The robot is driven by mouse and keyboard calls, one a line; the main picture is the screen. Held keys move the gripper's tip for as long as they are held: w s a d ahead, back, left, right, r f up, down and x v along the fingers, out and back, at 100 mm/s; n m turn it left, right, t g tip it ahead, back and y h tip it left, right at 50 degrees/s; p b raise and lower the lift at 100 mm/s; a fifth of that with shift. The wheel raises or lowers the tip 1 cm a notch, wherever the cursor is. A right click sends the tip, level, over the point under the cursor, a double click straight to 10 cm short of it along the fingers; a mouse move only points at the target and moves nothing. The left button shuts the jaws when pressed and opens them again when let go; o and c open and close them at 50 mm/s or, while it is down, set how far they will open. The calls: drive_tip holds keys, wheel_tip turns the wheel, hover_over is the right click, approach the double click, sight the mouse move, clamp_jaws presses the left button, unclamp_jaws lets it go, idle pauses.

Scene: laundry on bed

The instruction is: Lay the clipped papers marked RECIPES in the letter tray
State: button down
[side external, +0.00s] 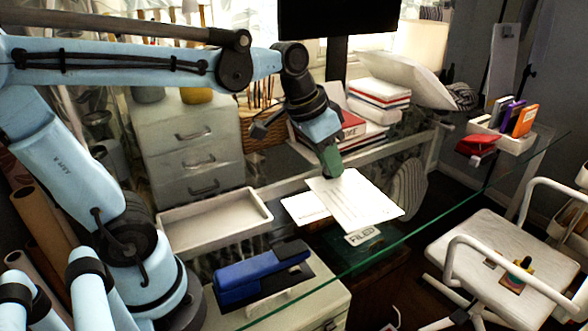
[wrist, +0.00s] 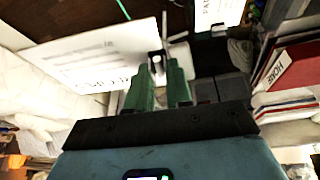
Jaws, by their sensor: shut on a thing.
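The white clipped papers (side external: 356,204) hang from my gripper (side external: 331,168) above the glass desk, tilted in the side view. In the wrist view, the papers (wrist: 95,55) carry a partly readable, upside-down label that looks like RECIPES. My gripper (wrist: 160,72) has its green fingers closed at the papers' edge, by a small dark and silver clip (wrist: 156,60). The cream letter tray (side external: 262,217) lies on the desk left of the papers in the side view. Its visible inside is empty. My gripper is up and to the right of it.
Another white sheet (side external: 303,208) lies between the tray and the held papers. A blue stapler-like tool (side external: 262,274) is in front of the tray. A FILED-marked item (side external: 362,236) sits below the papers. Books (side external: 380,92) and a red stapler-like object (side external: 476,145) stand farther right.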

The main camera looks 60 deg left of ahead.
drive_tip(key=shift+s+a+r+n+y, duration=0.1)
drive_tip(key=shift+s+a+n+y, duration=0.2)
drive_tip(key=shift+s+n, duration=0.5)
drive_tip(key=s+a+f+n+g+y, duration=0.1)
drive_tip(key=s+a+f+n+y, duration=0.15)
drive_tip(key=s+a+n, duration=0.75)
drive_tip(key=m+y, duration=0.1)
hover_over(213, 214)
wheel_tip(213, 214, down, 7)
drive_tip(key=shift+f, duration=1.95)
drive_tip(key=shift+f, duration=0.3)
drive_tip(key=c, duration=1)
unclamp_jaws()
drive_tip(key=shift+d+r, duration=0.1)
